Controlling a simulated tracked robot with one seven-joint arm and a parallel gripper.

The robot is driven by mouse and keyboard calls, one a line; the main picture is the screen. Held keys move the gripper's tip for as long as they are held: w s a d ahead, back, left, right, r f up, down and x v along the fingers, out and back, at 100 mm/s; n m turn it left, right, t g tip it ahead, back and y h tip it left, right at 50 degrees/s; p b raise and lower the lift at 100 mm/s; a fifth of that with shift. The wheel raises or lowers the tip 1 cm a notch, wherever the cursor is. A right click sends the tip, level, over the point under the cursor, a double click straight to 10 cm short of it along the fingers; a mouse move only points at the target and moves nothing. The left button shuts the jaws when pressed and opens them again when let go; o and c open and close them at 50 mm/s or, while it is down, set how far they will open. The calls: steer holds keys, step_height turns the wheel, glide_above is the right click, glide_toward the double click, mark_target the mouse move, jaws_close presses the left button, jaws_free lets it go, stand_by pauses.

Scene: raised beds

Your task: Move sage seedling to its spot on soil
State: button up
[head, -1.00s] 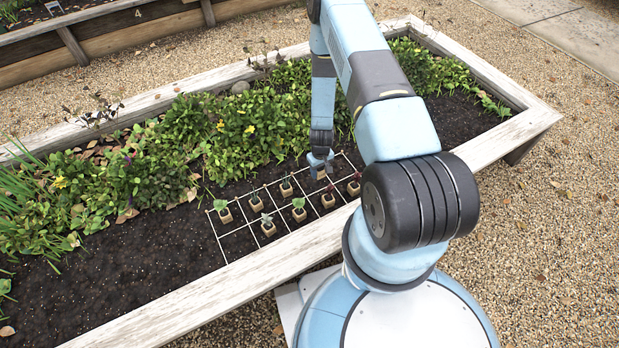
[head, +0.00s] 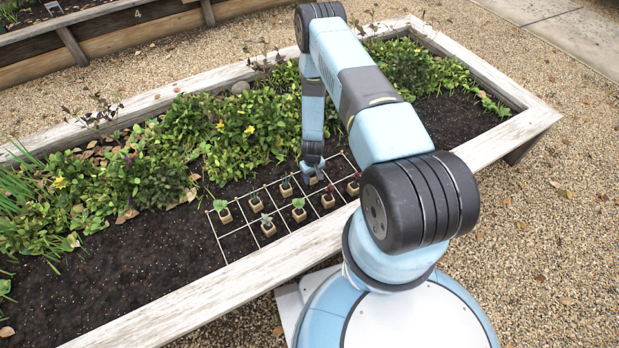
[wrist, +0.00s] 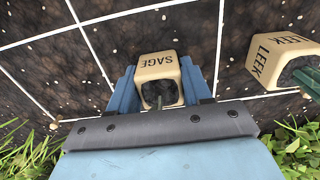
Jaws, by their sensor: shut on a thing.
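The sage seedling (wrist: 156,66) is in a small tan pot lettered SAGE, between the blue fingers of my gripper (wrist: 157,88) in the wrist view. My gripper is shut on this pot; its plant is mostly hidden by the gripper. In the head view my gripper (head: 313,177) is over the far row of the white grid (head: 238,229) on the dark soil. The pot is barely visible there, and I cannot tell whether its base touches the soil.
A leek pot (wrist: 270,62) stands close beside the sage pot in the wrist view. Several other potted seedlings stand in grid cells, including a green one (head: 298,209) and a reddish one (head: 328,198). Dense plants (head: 240,125) border the grid's far side. A wooden rim (head: 250,288) runs along the front.

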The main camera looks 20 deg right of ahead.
steer(key=o, duration=1.1)
steer(key=shift+c, duration=0.2)
steer(key=shift+r, duration=0.1)
step_height(320, 180, up, 12)
